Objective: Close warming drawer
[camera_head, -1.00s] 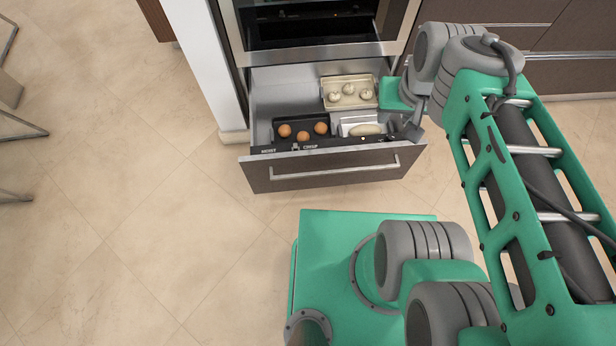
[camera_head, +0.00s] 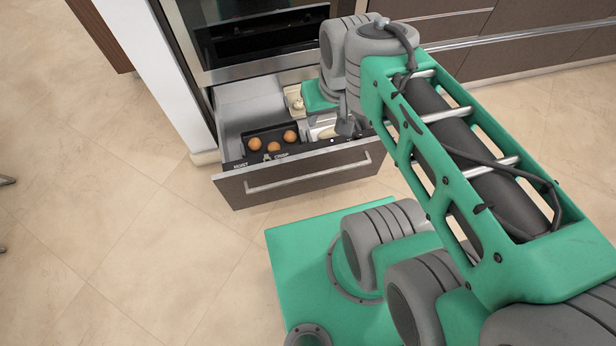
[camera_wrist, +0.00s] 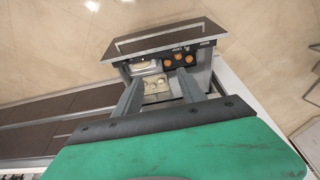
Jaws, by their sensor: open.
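The warming drawer (camera_head: 300,179) is pulled out below the oven, with a brown front and a long metal bar handle. It also shows in the wrist view (camera_wrist: 165,38). My gripper (camera_head: 348,128) is at the right end of the drawer, at or just above its front edge; contact cannot be told. In the wrist view my gripper (camera_wrist: 158,92) has its two fingers spread apart and empty, with drawer contents visible between and beyond them. My arm hides the drawer's right rear part in the head view.
A dark tray with brown round items (camera_head: 272,142) and lighter dishes (camera_head: 294,100) sit inside the drawer. The oven (camera_head: 255,40) is above it. A white panel (camera_head: 150,70) stands at left. Cabinets (camera_head: 500,30) line the right.

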